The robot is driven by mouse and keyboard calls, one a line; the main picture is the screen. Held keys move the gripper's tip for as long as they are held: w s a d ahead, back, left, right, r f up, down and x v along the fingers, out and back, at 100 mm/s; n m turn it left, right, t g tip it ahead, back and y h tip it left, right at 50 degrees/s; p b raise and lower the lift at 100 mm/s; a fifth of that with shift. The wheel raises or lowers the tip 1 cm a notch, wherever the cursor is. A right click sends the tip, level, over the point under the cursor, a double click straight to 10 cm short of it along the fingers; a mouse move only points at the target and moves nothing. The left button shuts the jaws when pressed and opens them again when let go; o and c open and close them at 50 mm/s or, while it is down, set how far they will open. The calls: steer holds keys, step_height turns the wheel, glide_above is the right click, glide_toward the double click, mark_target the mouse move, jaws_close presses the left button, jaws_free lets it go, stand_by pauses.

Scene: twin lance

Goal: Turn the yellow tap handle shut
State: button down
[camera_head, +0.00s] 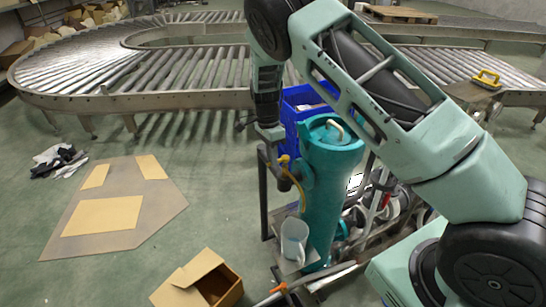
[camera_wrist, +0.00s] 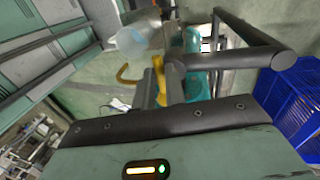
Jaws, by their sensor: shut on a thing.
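The yellow tap handle (camera_head: 284,160) is on a tap beside a tall teal cylinder (camera_head: 330,190). My gripper (camera_head: 270,133) reaches down to the tap from above. In the wrist view, the yellow handle (camera_wrist: 158,76) lies between the fingers of my gripper (camera_wrist: 160,90), which are shut on it. The handle's exact angle is hard to tell, as the fingers and a dark metal post cover part of it. A yellow hose (camera_head: 299,195) hangs below the tap. A translucent jug (camera_head: 294,240) stands under it on a small shelf.
A dark metal frame (camera_head: 264,190) stands close to the tap; its bars (camera_wrist: 235,60) are near my fingers in the wrist view. A blue crate (camera_head: 292,110) is behind the cylinder. An open cardboard box (camera_head: 197,285) and a flat board (camera_head: 120,220) lie on the floor.

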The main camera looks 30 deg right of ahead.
steer(key=shift+w+d+r, duration=0.1)
steer(key=shift+w, duration=0.1)
stand_by(0.4)
steer(key=c, duration=1.5)
jaws_free()
steer(key=shift+o, duration=0.2)
steer(key=w+r+b, duration=0.3)
steer(key=r, duration=1.4)
steer(key=shift+w, duration=0.15)
steer(key=s+a+r+n+y, duration=0.2)
steer(key=s+a+n, duration=1.2)
steer(key=s, duration=0.5)
steer(key=s+a+f+n+t+h, duration=0.1)
steer(key=s+a+f+n+t, duration=0.1)
steer(key=s+n, duration=0.9)
steer(key=s, duration=0.9)
steer(key=shift+s, duration=0.4)
